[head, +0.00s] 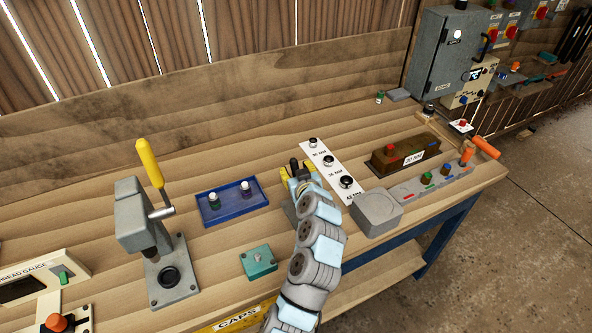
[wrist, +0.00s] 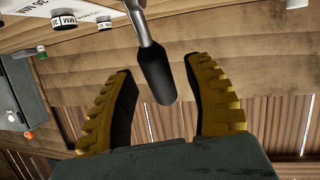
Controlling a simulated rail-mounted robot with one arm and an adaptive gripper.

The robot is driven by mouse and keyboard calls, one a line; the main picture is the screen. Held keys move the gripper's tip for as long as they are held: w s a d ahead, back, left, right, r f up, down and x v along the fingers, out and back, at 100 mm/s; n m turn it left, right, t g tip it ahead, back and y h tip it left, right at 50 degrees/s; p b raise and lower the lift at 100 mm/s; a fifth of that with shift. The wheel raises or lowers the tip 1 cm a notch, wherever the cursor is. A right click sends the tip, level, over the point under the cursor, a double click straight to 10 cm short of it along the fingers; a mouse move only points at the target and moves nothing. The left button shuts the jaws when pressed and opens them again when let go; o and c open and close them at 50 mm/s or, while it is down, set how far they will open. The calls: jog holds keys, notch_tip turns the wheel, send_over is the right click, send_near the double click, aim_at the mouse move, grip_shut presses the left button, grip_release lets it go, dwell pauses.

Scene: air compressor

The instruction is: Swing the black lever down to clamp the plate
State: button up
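My gripper (head: 298,170) is over the middle of the bench, with its yellow fingers seen from behind my arm. In the wrist view the two yellow, ridged fingers (wrist: 158,72) are spread open. A black lever (wrist: 157,72) on a metal rod shows between them, with a gap visible on either side. The rod runs up out of the top of the wrist view. In the head view my arm and gripper hide most of the lever's area. I cannot make out the clamp base or a plate under it in either view.
A white strip with several black knobs (head: 328,161) lies just right of my gripper. A grey block (head: 377,212) is at the front right. A blue tray (head: 232,203), a teal block (head: 258,261) and a grey press with a yellow handle (head: 150,163) stand left. A plank wall is behind.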

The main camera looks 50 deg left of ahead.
jog(key=shift+d, duration=0.1)
jog(key=shift+s+d+r, duration=0.2)
jog(key=shift+d+r, duration=0.1)
jog(key=shift+d, duration=0.25)
jog(key=v, duration=1)
jog(key=shift+s+d, duration=0.2)
jog(key=shift+d, duration=0.05)
